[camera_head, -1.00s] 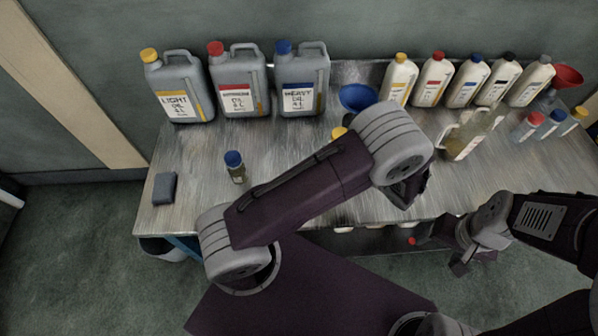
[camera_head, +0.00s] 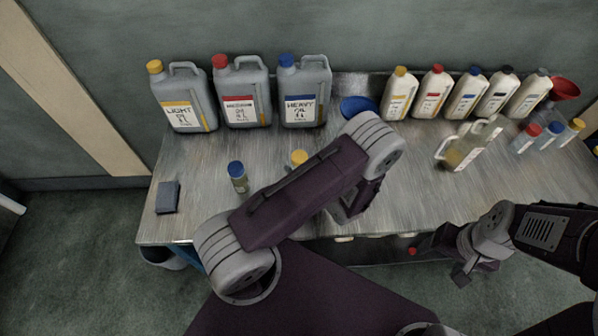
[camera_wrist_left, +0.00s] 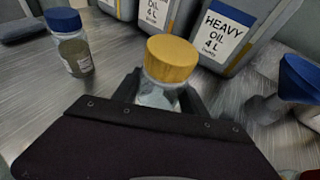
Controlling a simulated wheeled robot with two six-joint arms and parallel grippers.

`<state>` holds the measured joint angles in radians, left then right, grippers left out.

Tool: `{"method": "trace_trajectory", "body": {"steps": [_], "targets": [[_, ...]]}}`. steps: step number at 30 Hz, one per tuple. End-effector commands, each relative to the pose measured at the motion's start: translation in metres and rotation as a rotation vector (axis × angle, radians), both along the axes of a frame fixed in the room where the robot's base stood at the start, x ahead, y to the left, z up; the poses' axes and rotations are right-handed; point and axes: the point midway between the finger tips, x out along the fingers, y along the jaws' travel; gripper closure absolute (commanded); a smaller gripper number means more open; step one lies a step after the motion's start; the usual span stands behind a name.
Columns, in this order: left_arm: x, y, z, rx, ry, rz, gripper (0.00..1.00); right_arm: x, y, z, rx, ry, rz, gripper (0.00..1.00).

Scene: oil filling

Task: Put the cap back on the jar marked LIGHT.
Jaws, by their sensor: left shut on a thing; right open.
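A small clear jar with a yellow cap (camera_wrist_left: 172,58) stands between the fingers of my left gripper (camera_wrist_left: 162,92) in the left wrist view. The gripper is shut on the jar's body, below the cap. The cap appears to sit on the jar's mouth; whether it is tight, I cannot tell. In the head view the yellow cap (camera_head: 299,156) shows above my left arm, which hides the jar's body and the left gripper. No marking is readable on this jar. My right gripper (camera_head: 462,278) is open and empty, off the table's front edge at the right.
A blue-capped jar (camera_head: 237,178) stands left of the yellow cap. A grey sponge-like block (camera_head: 167,197) lies near the table's left edge. Large oil cans (camera_head: 240,95), a blue funnel (camera_head: 358,106) and several bottles line the back. A clear jug (camera_head: 468,148) stands right.

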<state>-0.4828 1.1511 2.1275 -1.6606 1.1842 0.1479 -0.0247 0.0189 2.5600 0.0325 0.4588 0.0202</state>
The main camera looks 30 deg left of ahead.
Motion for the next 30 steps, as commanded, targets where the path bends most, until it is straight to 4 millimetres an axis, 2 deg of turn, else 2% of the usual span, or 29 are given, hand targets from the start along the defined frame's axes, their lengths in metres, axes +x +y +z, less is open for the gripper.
{"method": "trace_trajectory", "body": {"steps": [3, 6, 18, 19, 21, 30], "targets": [[-0.001, 0.000, -0.021, 0.001, 0.002, 0.000, 1.00, 0.000, 0.000, 0.002, 0.000, 0.000, 0.000, 0.31], [0.000, 0.000, -0.030, 0.001, 0.002, 0.000, 1.00, 0.000, 0.000, 0.002, 0.000, 0.000, 0.000, 0.31], [0.000, 0.000, -0.037, 0.000, 0.000, 0.000, 1.00, 0.000, 0.000, -0.003, 0.000, 0.000, 0.000, 0.31], [0.000, 0.000, -0.036, 0.000, 0.000, 0.000, 0.47, 0.000, 0.000, -0.002, 0.000, 0.000, 0.000, 0.31], [0.000, 0.000, -0.035, 0.000, 0.000, 0.000, 0.28, 0.000, 0.000, -0.001, 0.000, 0.000, 0.000, 0.31], [0.000, 0.000, -0.034, 0.000, 0.000, 0.000, 0.28, 0.000, 0.000, 0.000, 0.000, 0.000, 0.000, 0.31]]}}
